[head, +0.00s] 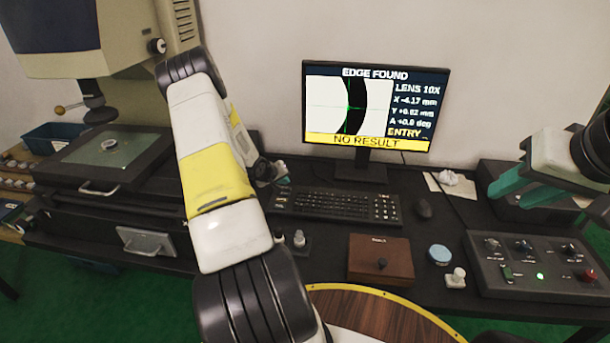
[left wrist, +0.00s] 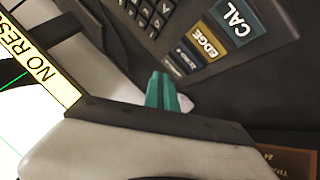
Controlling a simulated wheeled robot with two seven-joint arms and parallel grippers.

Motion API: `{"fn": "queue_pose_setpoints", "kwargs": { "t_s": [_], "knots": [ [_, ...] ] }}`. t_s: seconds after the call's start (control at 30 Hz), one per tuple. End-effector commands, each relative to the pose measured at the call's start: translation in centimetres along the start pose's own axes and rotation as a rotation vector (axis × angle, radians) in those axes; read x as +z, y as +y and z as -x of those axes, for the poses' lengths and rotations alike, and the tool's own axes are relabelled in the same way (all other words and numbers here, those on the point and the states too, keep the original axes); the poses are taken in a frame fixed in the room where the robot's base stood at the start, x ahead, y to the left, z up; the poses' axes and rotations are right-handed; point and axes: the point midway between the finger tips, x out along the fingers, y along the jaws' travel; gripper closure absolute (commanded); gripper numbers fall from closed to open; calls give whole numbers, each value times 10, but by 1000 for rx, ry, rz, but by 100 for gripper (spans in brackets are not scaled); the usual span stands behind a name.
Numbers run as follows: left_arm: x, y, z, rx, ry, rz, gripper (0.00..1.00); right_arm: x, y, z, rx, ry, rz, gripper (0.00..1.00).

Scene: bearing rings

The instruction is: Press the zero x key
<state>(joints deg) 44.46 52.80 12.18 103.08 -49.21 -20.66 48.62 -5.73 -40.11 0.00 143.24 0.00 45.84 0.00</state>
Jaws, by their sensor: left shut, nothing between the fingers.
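In the left wrist view a row of labelled keys lies beyond my fingertips: a teal CAL key (left wrist: 237,22), a gold EDGE key (left wrist: 208,42), a dark blue key (left wrist: 188,60) whose small label seems to start with ZERO, and a brownish key (left wrist: 173,68) too small to read. The keyboard (head: 340,205) lies in front of the monitor in the head view. My left gripper (left wrist: 165,92) is shut and empty, its teal fingertips apart from the keys in the picture; it also shows by the keyboard's left end (head: 280,181). My right gripper (head: 528,188) is open at the right.
The monitor (head: 373,104) reads EDGE FOUND and NO RESULT, X -4.17 mm. The measuring machine's stage (head: 82,170) is at the left.

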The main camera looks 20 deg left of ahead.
Motion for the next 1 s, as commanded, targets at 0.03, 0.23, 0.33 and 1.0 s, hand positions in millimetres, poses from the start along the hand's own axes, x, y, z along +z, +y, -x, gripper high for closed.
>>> {"fn": "queue_pose_setpoints", "kwargs": {
  "t_s": [0.03, 0.23, 0.33, 1.0],
  "knots": [
    [1, 0, -1, 0, 0, 0, 100, 0, 0, 0, 0, 0, 0, 64],
    [4, -4, -5, 0, -1, 1, 100, 0, 0, 0, 0, 0, 0, 64],
    [4, -4, -6, 0, 0, 1, 100, 0, 0, 0, 0, 0, 0, 64],
    [6, -6, -8, 0, 0, 0, 100, 0, 0, 0, 0, 0, 0, 64]
  ]
}}
